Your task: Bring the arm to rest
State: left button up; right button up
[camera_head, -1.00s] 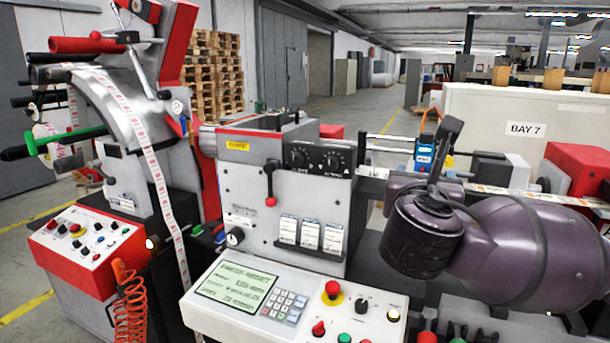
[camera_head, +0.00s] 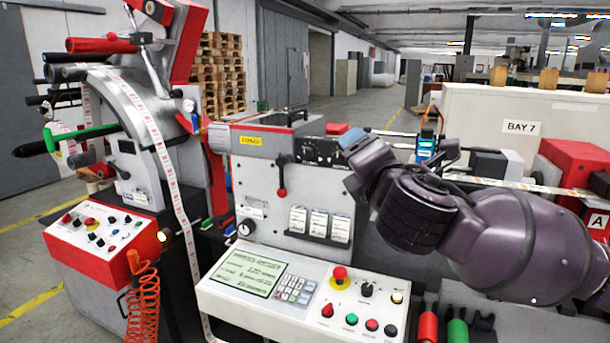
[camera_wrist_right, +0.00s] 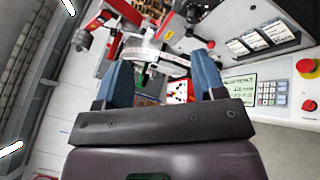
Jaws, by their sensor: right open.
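My right arm (camera_head: 520,240), purple, comes in from the right in the head view, in front of the label rewinder (camera_head: 300,180). My right gripper (camera_head: 357,140) points up and left near the black knobs on the machine's upper face, partly hidden behind the wrist. In the right wrist view its two blue fingers stand wide apart, and the gripper (camera_wrist_right: 160,78) is open with nothing between them. The curved guide with its label web shows beyond the fingers. Whether the gripper touches the machine cannot be told. My left gripper is not in view.
A control panel (camera_head: 310,300) with a screen, keypad and red button lies below the arm. A red-topped button box (camera_head: 105,235) with a coiled orange hose (camera_head: 143,300) stands at left. The label web (camera_head: 165,160) runs down the rewinder. Open floor lies behind.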

notch_tip(320, 180, down, 10)
jog(key=w+a+r+m+g+y, duration=0.1)
jog(key=w+m+g+y, duration=0.1)
jog(key=m+y, duration=0.45)
jog(key=s+d+f+m+h, duration=0.2)
jog(key=d+f+m, duration=0.25)
jog(key=f, duration=0.35)
jog(key=s+d+f+m+h, duration=0.1)
jog(key=d+f+m, duration=0.2)
jog(key=f+m, duration=0.45)
jog(key=s+d+f+m+g+h, duration=0.1)
jog(key=s+d+f, duration=0.3)
jog(key=s+f, duration=0.4)
jog(key=s+d+f+m+g+h, duration=0.2)
jog(key=s+d+f+m+h, duration=0.1)
jog(key=s+f, duration=0.5)
jog(key=s+d+f+m+g+h, duration=0.2)
jog(key=s+d+f, duration=0.3)
jog(key=f, duration=0.8)
jog(key=s+m+h, duration=0.1)
jog(key=s, duration=0.2)
jog(key=shift+s+d, duration=0.15)
jog(key=shift+f, duration=0.1)
